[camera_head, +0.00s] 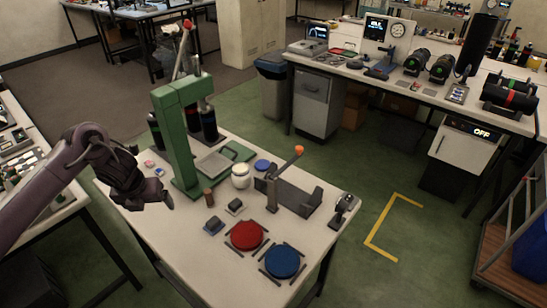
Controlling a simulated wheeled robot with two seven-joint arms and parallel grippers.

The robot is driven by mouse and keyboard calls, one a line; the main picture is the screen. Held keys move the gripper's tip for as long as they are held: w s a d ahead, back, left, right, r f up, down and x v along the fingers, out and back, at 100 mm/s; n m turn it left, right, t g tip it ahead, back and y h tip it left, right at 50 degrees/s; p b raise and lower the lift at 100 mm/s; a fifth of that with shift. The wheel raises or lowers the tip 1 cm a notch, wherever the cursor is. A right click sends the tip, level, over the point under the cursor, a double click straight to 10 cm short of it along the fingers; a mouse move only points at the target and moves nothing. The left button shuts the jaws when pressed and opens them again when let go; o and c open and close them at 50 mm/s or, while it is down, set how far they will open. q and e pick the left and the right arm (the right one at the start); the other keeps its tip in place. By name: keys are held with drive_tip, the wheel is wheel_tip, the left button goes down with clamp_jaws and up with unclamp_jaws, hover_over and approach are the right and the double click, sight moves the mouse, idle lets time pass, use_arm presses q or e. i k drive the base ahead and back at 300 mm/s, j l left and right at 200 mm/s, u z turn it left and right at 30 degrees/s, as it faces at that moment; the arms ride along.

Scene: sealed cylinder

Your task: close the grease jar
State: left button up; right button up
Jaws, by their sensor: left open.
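A small white jar (240,177), which looks like the grease jar, stands upright on the white table, right of the green press frame. Its top looks pale, and I cannot make out the opening clearly. A round blue disc (262,165), perhaps its lid, lies just behind and right of the jar, apart from it. My left gripper (156,197) is open and empty over the left side of the table, left of the green frame and well away from the jar. My right gripper is not in view.
The green press (178,140) stands between my left gripper and the jar. A grey bracket with an orange-tipped lever (273,190) stands right of the jar. A red disc (246,236) and a blue disc (282,261) lie at the front. A small brown cylinder (208,197) stands nearby.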

sight(241, 173)
drive_tip(key=i+l, duration=0.35)
drive_tip(key=l, duration=0.15)
drive_tip(key=i+l, duration=0.75)
drive_tip(key=l, duration=0.2)
